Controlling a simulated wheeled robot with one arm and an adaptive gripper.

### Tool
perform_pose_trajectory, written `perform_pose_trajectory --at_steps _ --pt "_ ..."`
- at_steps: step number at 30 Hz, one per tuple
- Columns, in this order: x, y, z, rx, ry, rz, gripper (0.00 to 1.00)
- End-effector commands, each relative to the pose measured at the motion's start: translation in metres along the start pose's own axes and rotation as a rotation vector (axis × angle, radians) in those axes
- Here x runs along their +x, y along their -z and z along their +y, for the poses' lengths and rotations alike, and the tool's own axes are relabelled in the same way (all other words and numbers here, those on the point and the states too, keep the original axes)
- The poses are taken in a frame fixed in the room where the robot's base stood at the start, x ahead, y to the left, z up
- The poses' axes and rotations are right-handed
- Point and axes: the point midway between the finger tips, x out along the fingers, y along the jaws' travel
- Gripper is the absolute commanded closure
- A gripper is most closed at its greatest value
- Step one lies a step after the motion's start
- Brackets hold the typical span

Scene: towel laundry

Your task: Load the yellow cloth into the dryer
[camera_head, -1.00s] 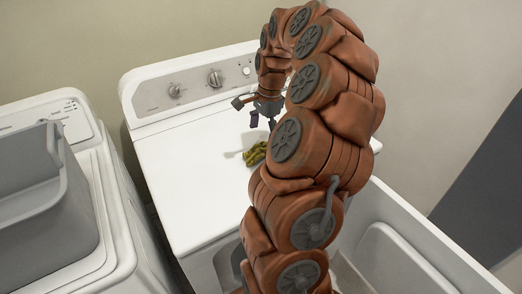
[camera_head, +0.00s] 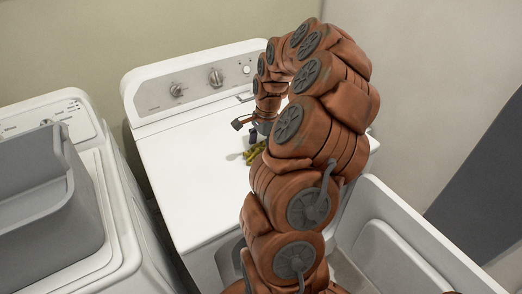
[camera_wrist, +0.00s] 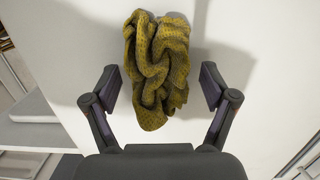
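The yellow cloth (camera_head: 254,153) lies crumpled on the white top of the dryer (camera_head: 190,165), partly hidden behind my arm in the head view. In the wrist view the cloth (camera_wrist: 157,65) is bunched up ahead of my gripper (camera_wrist: 155,88). The two fingers are spread wide, one on each side of the cloth's lower part, with a gap to it on both sides. In the head view my gripper (camera_head: 255,130) is just above and behind the cloth. The dryer's front opening is mostly hidden by my arm.
A grey basket (camera_head: 45,195) sits on a second white machine (camera_head: 115,225) at the left. An open white tub (camera_head: 415,240) stands at the lower right. The dryer's control panel (camera_head: 200,82) rises at the back. The dryer top left of the cloth is clear.

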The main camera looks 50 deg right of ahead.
Motion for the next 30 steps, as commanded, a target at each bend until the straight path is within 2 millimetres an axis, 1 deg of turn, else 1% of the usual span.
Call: perform_pose_trajectory --at_steps 1,2,12,15,16,17,25,30 --pt "0.000 0.000 0.000 0.000 0.000 0.000 0.25" --pt "0.000 0.000 0.000 0.000 0.000 0.000 0.28" --pt "0.000 0.000 0.000 0.000 0.000 0.000 0.63" --pt "0.000 0.000 0.000 0.000 0.000 0.000 0.73" --pt "0.000 0.000 0.000 0.000 0.000 0.000 0.73" --pt "0.000 0.000 0.000 0.000 0.000 0.000 0.79" --pt "-0.002 0.000 0.000 0.000 0.000 0.000 0.79" --pt "-0.013 -0.002 -0.001 0.000 0.003 0.002 0.79"
